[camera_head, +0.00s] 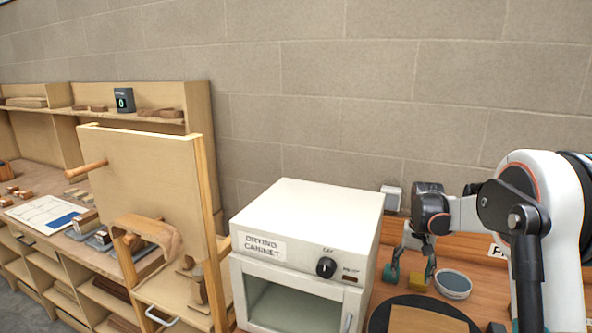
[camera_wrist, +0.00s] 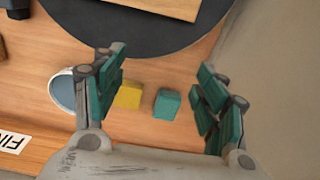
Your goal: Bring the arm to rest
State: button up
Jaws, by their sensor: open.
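My gripper (camera_head: 410,268) hangs over the wooden bench to the right of the drying cabinet, its fingers spread apart. In the wrist view my gripper (camera_wrist: 164,72) has its two teal-padded fingers wide apart with nothing held between them. A teal block (camera_wrist: 167,104) and a yellow block (camera_wrist: 129,95) are seen below, between the fingers in the picture. The yellow block also shows in the head view (camera_head: 419,281), close to the fingertips; I cannot tell the teal block from the finger pads there.
The white drying cabinet (camera_head: 308,212) stands close left of my gripper. A round dish (camera_head: 453,283) and a dark round plate (camera_wrist: 125,42) bearing a wooden piece are nearby. A wooden frame (camera_head: 135,170) with a curved wooden part (camera_head: 148,232) stands farther left. A wall (camera_head: 400,90) is behind.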

jog(key=s+a+r+n+t+b, duration=0.1)
jog(key=s+a+r+t+b, duration=0.1)
jog(key=s+a+r, duration=0.5)
jog(key=s+a+r+n+t+b, duration=0.15)
jog(key=s+r, duration=0.35)
jog(key=s, duration=0.5)
jog(key=s+a+f+n+t+b, duration=0.1)
jog(key=s+a+f, duration=0.1)
jog(key=s, duration=0.7)
jog(key=s+a+f+n+t+b, duration=0.1)
jog(key=s+a+f+t, duration=0.1)
jog(key=s, duration=0.7)
jog(key=shift+s+a+f, duration=0.25)
jog(key=shift+a+f, duration=0.3)
jog(key=shift+a, duration=0.15)
jog(key=shift+o, duration=0.5)
jog(key=shift+t, duration=0.25)
